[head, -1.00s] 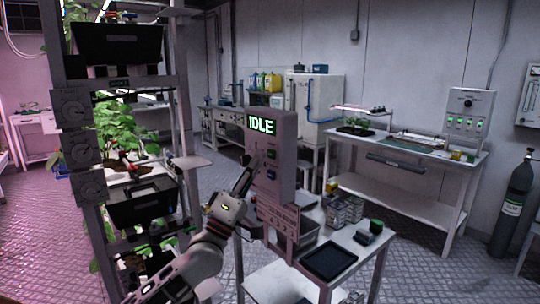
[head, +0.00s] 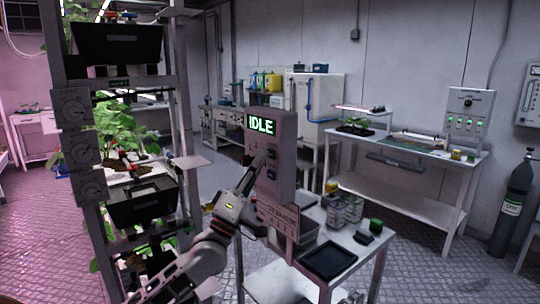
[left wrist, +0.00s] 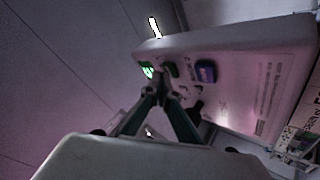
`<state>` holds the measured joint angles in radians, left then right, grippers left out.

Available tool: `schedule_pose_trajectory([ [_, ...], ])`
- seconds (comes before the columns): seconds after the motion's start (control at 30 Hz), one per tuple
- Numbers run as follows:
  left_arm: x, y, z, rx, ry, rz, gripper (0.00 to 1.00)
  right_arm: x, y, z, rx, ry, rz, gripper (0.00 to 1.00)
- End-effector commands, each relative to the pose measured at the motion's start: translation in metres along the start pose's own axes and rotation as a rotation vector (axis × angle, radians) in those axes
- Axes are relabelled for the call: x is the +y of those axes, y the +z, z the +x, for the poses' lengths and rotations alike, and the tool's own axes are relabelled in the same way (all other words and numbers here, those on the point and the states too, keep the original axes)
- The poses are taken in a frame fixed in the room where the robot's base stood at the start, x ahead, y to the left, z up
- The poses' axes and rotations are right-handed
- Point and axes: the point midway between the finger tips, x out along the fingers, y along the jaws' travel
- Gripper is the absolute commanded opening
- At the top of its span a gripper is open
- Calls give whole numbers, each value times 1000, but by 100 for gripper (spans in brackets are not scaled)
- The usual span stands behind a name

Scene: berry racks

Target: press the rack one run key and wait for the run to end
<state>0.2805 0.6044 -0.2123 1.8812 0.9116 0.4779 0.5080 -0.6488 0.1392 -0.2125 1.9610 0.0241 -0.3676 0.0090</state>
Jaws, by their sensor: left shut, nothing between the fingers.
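My right gripper is out of view.
A plant rack (head: 183,110) with dark bins stands close on the left. The small table (head: 352,244) holds a black tray (head: 327,260) and several small containers. A bench (head: 400,190) and a gas cylinder (head: 513,205) stand at the right. Floor shows between them.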

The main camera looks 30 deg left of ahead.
Motion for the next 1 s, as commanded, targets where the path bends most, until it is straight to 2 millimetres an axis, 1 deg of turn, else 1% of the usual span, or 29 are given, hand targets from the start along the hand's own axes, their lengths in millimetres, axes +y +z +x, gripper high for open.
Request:
schedule_pose_trajectory([
  [1.0,-5,5,6,-1,-1,-1,0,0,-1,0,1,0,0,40],
])
